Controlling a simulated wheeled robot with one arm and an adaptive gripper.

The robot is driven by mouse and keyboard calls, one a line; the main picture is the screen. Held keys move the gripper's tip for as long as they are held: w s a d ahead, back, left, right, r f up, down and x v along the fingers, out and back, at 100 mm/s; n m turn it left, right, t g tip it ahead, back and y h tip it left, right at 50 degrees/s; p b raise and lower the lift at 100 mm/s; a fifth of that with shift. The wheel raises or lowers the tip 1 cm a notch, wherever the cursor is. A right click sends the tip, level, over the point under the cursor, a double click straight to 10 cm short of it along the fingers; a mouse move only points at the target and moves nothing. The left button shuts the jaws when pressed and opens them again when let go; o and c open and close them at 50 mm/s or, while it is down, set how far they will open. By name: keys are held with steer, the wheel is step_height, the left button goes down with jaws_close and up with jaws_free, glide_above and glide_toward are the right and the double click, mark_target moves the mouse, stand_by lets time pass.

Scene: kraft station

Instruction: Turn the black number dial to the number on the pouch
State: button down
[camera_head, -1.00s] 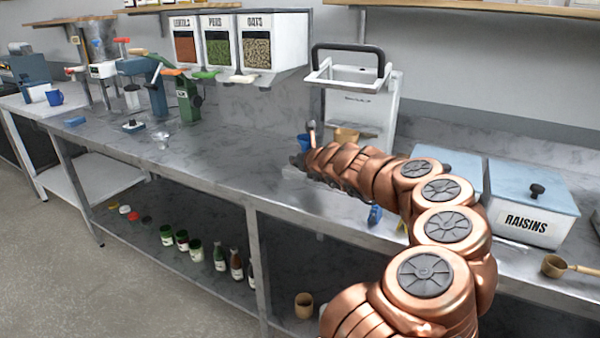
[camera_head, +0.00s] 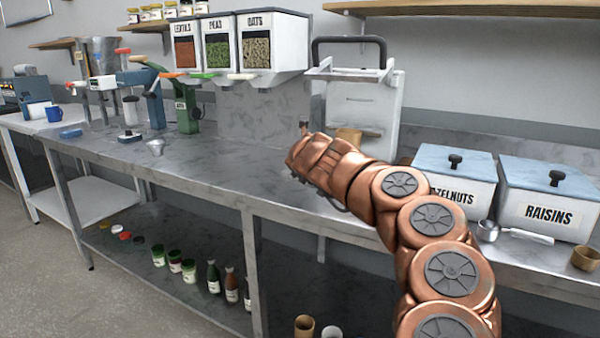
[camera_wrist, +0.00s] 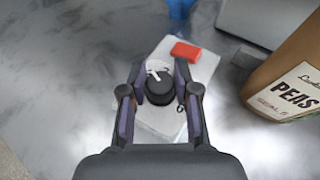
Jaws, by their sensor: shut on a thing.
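The black number dial (camera_wrist: 160,90) sits on a pale grey device (camera_wrist: 158,122) with a red block (camera_wrist: 186,51) on its far end. A white pointer mark shows at the dial's upper edge; its numbers are not readable. My gripper (camera_wrist: 159,72) is shut on the dial, with one finger at each side. The brown pouch (camera_wrist: 285,75) stands at the right of the wrist view. Its label reads PEAS, with a smaller line like "SEAL 6", the digit not certain. In the head view the pouch (camera_head: 348,135) shows behind my arm, which hides the dial and gripper.
A white machine with a black handle (camera_head: 362,100) stands behind the pouch. Bins labelled hazelnuts (camera_head: 458,188) and raisins (camera_head: 545,213) and a metal scoop (camera_head: 488,231) lie right. A green grinder (camera_head: 187,105) stands left. The steel counter (camera_head: 225,175) is clear between.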

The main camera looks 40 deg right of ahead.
steer(key=shift+w+a+f+m+g+b, duration=0.1)
steer(key=shift+f+m+g+b, duration=0.25)
steer(key=shift+b, duration=0.35)
steer(key=m+g+h+b, duration=0.2)
steer(key=shift+m+b, duration=0.25)
steer(key=shift+b, duration=0.15)
steer(key=shift+r+m+g+h, duration=0.15)
steer(key=shift+m+g+h, duration=0.45)
steer(key=shift+m+g, duration=0.4)
steer(key=shift+r+m+g+h+p, duration=0.15)
steer(key=shift+m+g+h+p, duration=0.25)
steer(key=shift+m+g, duration=0.65)
steer(key=shift+g+p, duration=0.35)
steer(key=shift+g, duration=0.15)
steer(key=m+g+p, duration=0.3)
steer(key=p, duration=0.2)
steer(key=shift+r+m+g+h+p, duration=0.15)
steer(key=shift+m+g+h+p, duration=0.15)
steer(key=shift+p, duration=0.1)
steer(key=m+g+p, duration=0.1)
steer(key=p, duration=0.2)
steer(key=m+g+y+p, duration=0.1)
steer(key=m+g+p, duration=0.1)
steer(key=p, duration=0.1)
steer(key=shift+s+d+g+p, duration=0.2)
steer(key=shift+g+p, duration=0.1)
steer(key=shift+p, duration=0.1)
steer(key=shift+f+m+g+y+p, duration=0.25)
steer(key=shift+m+g+y+p, duration=0.15)
steer(key=shift+m+g+p, duration=0.55)
